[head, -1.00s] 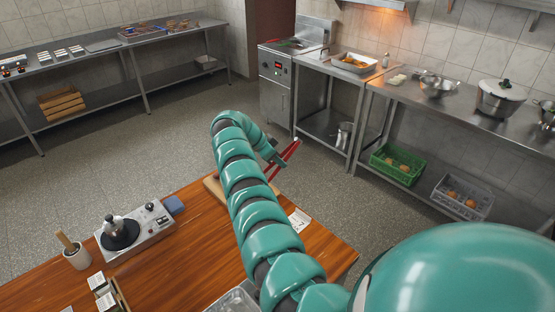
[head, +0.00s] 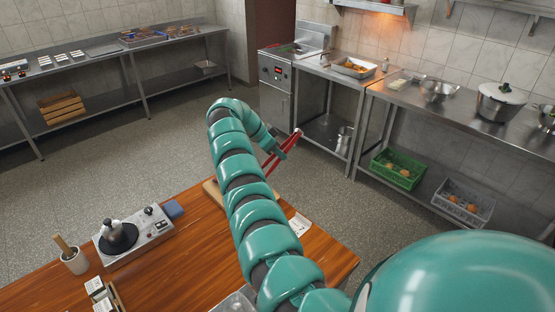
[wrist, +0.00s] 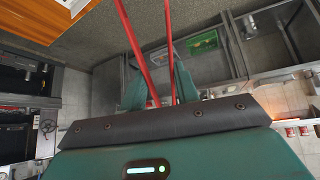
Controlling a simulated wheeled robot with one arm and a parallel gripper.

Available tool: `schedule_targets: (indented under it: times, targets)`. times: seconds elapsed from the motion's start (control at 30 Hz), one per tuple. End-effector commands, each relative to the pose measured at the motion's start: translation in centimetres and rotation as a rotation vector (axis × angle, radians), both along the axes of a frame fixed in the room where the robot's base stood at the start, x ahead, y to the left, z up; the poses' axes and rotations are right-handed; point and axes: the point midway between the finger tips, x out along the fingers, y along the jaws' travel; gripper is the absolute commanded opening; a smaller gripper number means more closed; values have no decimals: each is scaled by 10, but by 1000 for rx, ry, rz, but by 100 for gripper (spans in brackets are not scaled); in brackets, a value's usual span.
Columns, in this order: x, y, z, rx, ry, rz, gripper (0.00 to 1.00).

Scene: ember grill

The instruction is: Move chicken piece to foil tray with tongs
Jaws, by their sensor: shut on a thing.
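My gripper (head: 277,151) is shut on the red tongs (head: 270,163), above the floor beyond the wooden table. The wrist view shows the teal fingers of my gripper (wrist: 160,88) around the red tongs (wrist: 142,58), whose two arms stand apart there. The tong tips are out of the wrist view, so I cannot tell whether they hold anything. A silvery tray (head: 234,303), possibly the foil tray, is cut off at the bottom edge, partly behind my arm. A pale metal tray (head: 340,70) with orange-brown pieces stands on the back counter. I cannot single out the chicken piece.
The wooden table (head: 190,255) carries a hot-plate-like device (head: 135,238), a cup (head: 74,261) and a board (head: 214,190). A fryer-like unit (head: 290,65) stands at the back. A steel counter (head: 415,93) runs right, with a green crate (head: 397,169) below. The floor between is clear.

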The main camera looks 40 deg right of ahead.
Motion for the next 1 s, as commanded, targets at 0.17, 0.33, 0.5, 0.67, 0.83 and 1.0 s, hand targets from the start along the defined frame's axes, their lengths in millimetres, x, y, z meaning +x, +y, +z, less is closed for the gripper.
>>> schedule_targets:
  times: [0.17, 0.33, 0.5, 0.67, 0.83, 1.0]
  targets:
    - [1, 0, 22, -2, -5, 1, 0]
    - [1, 0, 39, 0, -2, 0, 0]
    - [0, 0, 58, 0, -1, 1, 0]
    - [0, 0, 69, 1, 0, 1, 0]
    - [0, 0, 71, 0, 1, 1, 0]
    - [0, 0, 71, 0, 0, 0, 0]
